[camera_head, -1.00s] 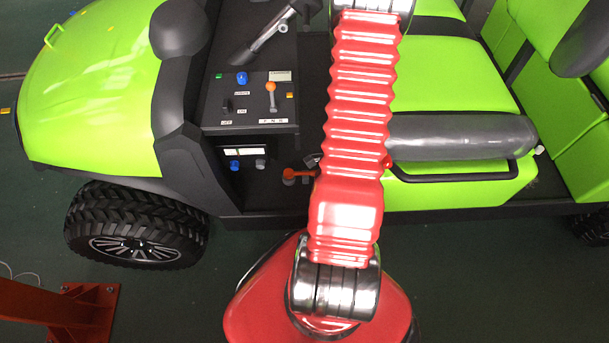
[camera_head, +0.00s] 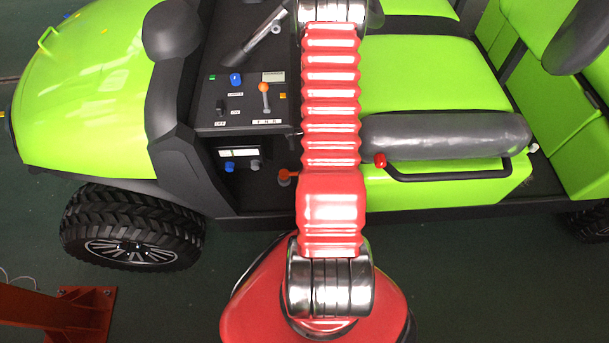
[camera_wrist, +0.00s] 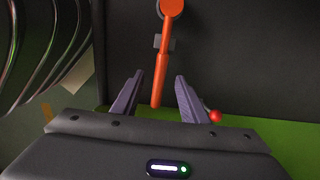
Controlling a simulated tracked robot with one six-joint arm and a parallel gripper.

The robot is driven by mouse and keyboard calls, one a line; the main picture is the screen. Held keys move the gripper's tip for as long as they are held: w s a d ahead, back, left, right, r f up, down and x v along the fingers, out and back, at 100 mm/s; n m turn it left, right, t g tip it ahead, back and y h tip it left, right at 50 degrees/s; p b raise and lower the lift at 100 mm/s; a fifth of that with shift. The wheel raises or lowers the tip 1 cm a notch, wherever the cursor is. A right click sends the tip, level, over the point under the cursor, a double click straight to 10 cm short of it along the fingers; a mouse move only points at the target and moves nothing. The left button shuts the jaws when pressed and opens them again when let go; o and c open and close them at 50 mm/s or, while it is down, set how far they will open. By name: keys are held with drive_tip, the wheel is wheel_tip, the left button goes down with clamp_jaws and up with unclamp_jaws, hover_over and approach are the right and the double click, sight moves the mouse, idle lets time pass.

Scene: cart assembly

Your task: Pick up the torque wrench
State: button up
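An orange tool with a round head and a straight handle, which looks like the torque wrench (camera_wrist: 164,58), is in the upper middle of the wrist view, against a dark panel. My gripper (camera_wrist: 159,76) is open, with its two grey fingers on either side of the lower handle. No contact between the fingers and the handle shows. In the head view, a small orange part (camera_head: 290,174) shows just left of my red arm, low on the cart's dark console; it appears to be the same tool. My arm hides the gripper there.
The green cart (camera_head: 85,90) fills the head view. A red-knobbed lever (camera_head: 380,160) stands right of my arm by the grey cushion (camera_head: 450,137); its red ball (camera_wrist: 215,116) is close to the right finger. The console (camera_head: 245,125) is on the left.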

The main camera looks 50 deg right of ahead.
drive_tip(key=shift+f, duration=1.15)
drive_tip(key=shift+f, duration=0.1)
drive_tip(key=shift+s+d+f, duration=0.1)
drive_tip(key=shift+f, duration=1.15)
drive_tip(key=shift+d+f, duration=0.1)
drive_tip(key=shift+f, duration=1.15)
drive_tip(key=shift+c, duration=0.2)
clamp_jaws()
